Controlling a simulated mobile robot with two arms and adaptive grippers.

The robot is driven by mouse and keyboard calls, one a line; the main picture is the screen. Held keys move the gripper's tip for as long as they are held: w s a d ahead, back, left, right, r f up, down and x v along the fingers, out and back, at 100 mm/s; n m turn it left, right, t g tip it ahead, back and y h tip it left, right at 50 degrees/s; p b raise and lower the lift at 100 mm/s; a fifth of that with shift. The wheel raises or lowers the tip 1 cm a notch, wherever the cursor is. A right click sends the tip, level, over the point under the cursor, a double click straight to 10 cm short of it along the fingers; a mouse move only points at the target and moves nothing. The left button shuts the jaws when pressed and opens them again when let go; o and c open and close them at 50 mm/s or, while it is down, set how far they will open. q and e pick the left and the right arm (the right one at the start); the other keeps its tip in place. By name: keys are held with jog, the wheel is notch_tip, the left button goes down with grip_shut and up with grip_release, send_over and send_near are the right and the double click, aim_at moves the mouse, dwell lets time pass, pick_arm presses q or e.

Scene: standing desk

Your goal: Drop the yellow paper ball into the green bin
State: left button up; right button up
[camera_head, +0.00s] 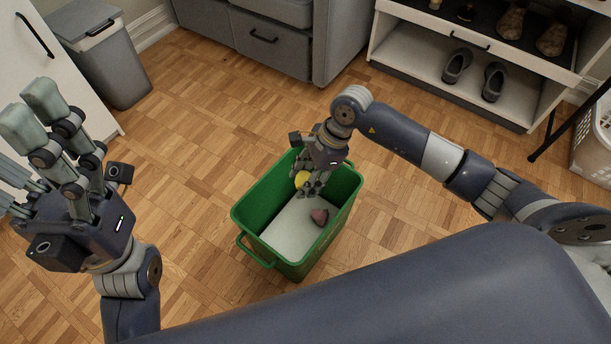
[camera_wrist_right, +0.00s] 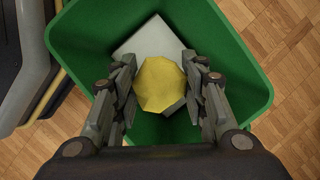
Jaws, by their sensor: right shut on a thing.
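The yellow paper ball (camera_head: 302,179) is between the fingers of my right gripper (camera_head: 312,186), which is shut on it. In the right wrist view the ball (camera_wrist_right: 160,84) sits between the two fingertips (camera_wrist_right: 164,92), over the bin's opening. The green bin (camera_head: 260,200) stands on the floor, and its walls surround the ball in the right wrist view (camera_wrist_right: 232,62).
A grey lidded bin (camera_head: 105,60) stands at the upper left by the wall. A grey cabinet (camera_head: 265,45) and a shoe rack (camera_head: 450,95) stand at the back. A white basket (camera_head: 593,140) is at the right. The wood floor around the green bin is clear.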

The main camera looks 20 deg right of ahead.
jog(key=o, duration=0.7)
jog(key=shift+r, duration=0.15)
jog(key=v, duration=1.1)
jog(key=shift+d+r, duration=0.25)
jog(key=shift+r, duration=0.1)
